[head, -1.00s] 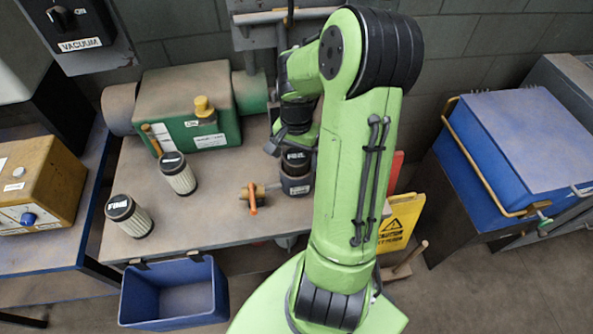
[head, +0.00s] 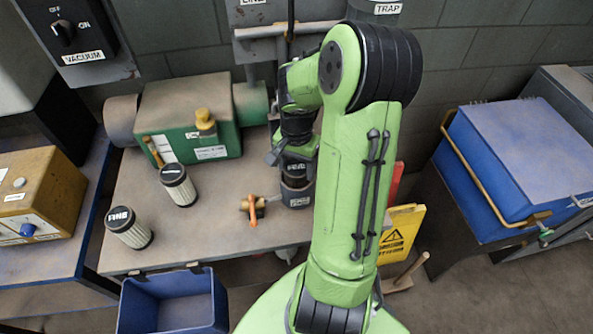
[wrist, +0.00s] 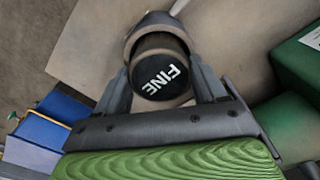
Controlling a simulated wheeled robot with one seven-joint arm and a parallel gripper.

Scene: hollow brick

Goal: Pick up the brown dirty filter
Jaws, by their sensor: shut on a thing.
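A filter with a black cap marked FINE (wrist: 160,68) is between the jaws of my gripper (wrist: 165,85), which is shut on it. In the head view the cap (head: 296,168) shows just above a dark grey cup (head: 297,195) on the bench. The cup's rim shows around the cap in the wrist view. The filter's body and its colour are hidden, and I cannot tell how deep it sits in the cup. Two cream pleated filters with black caps, a front one (head: 133,232) and a rear one (head: 180,188), stand on the bench at left.
A valve with an orange handle (head: 252,210) is left of the cup. A green machine (head: 190,120) stands behind on the bench (head: 215,235). A blue bin (head: 172,305) hangs at the front edge. A yellow caution sign (head: 402,232) and a blue case (head: 540,150) are at right.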

